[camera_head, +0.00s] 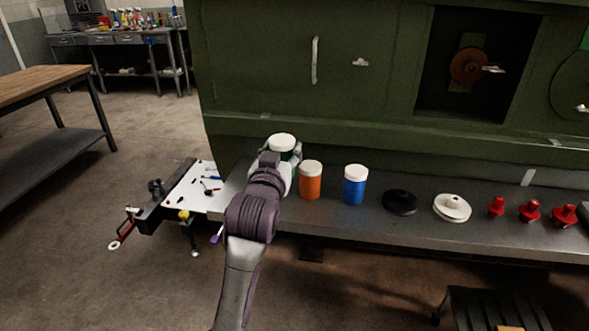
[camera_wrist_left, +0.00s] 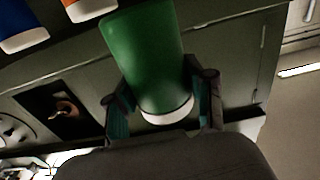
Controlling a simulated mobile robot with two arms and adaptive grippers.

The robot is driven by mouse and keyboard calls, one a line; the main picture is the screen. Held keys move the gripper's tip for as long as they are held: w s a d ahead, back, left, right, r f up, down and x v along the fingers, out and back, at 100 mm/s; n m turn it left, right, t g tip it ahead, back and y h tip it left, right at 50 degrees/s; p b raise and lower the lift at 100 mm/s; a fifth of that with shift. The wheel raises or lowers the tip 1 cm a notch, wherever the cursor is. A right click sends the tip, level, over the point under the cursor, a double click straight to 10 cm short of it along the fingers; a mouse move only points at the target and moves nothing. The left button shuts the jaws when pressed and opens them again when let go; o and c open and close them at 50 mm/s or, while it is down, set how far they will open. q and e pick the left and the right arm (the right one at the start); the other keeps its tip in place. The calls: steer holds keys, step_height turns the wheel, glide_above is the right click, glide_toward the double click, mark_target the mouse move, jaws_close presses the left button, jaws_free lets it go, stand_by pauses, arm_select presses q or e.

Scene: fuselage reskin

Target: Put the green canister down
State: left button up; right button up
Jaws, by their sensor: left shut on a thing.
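The green canister (camera_wrist_left: 146,55) with a white lid sits between the fingers of my left gripper (camera_wrist_left: 163,100) in the left wrist view. In the head view its white lid (camera_head: 282,142) shows above my left gripper (camera_head: 283,160), which is shut on it. The canister is over the left end of the grey ledge (camera_head: 370,225), left of the orange canister. My gripper and arm hide most of its body and its base in the head view, so I cannot tell whether it touches the ledge. My right gripper is not in view.
An orange canister (camera_head: 311,182) and a blue canister (camera_head: 355,186) stand on the ledge to the right. Further right are a black disc (camera_head: 400,202), a white disc (camera_head: 452,207) and red knobs (camera_head: 529,211). The green fuselage panel (camera_head: 270,60) rises behind. A white tool tray (camera_head: 190,187) is left.

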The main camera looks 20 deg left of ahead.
arm_select(q)
steer(key=a+f, duration=0.9)
steer(key=a, duration=0.1)
steer(key=shift+w+f+p, duration=0.3)
steer(key=shift+w+p, duration=0.1)
steer(key=shift+f, duration=0.2)
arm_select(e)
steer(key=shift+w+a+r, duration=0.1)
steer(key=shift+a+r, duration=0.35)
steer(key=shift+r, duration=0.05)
arm_select(q)
steer(key=shift+f, duration=0.15)
steer(key=o, duration=1.3)
steer(key=shift+c, duration=0.2)
